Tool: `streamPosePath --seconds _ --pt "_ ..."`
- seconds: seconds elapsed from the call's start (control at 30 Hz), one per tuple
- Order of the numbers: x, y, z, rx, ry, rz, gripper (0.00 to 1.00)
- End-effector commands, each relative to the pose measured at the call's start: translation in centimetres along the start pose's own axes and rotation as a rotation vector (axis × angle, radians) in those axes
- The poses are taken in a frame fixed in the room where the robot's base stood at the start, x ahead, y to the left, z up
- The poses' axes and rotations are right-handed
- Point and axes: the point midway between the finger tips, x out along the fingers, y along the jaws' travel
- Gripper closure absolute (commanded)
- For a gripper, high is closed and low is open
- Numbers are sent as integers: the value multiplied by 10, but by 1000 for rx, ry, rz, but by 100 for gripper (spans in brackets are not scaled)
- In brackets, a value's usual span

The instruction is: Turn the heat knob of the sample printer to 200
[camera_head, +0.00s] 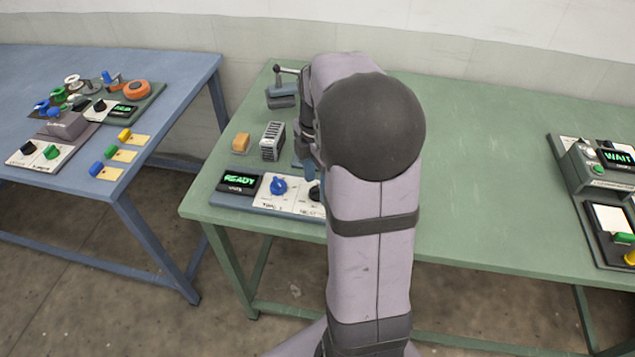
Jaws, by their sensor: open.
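A control panel with a green READY display (239,180) stands at the front left of the green table. A blue knob (278,186) sits on its white plate, right of the display. Another knob (314,193) shows partly at the right, against my arm. The lettering under the knobs is too small to read surely, so I cannot tell which is the heat knob or where it points. My gripper (311,172) is over the right part of this panel, mostly hidden behind my arm. It is open; whether it touches a knob cannot be told.
A grey ribbed block (272,141) and an orange block (241,143) stand behind the panel. A clamp-like device (283,92) is at the back. A WAIT unit (618,157) stands far right. A blue table (180,75) with other panels is left. The green table's middle is clear.

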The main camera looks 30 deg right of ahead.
Motion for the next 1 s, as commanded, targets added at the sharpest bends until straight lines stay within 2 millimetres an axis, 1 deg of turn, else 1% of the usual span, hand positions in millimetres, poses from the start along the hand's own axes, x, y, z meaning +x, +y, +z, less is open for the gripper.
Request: streamPosePath --seconds 0.13,0.4,0.57,0.6,0.87,1.0 --pt "7 0 0 0 0 0 49" --pt "8 0 0 0 0 0 49" --pt "8 0 0 0 0 0 88" --pt "8 0 0 0 0 1 91" --pt "7 0 0 15 0 0 91" --pt "6 0 0 55 0 0 91"
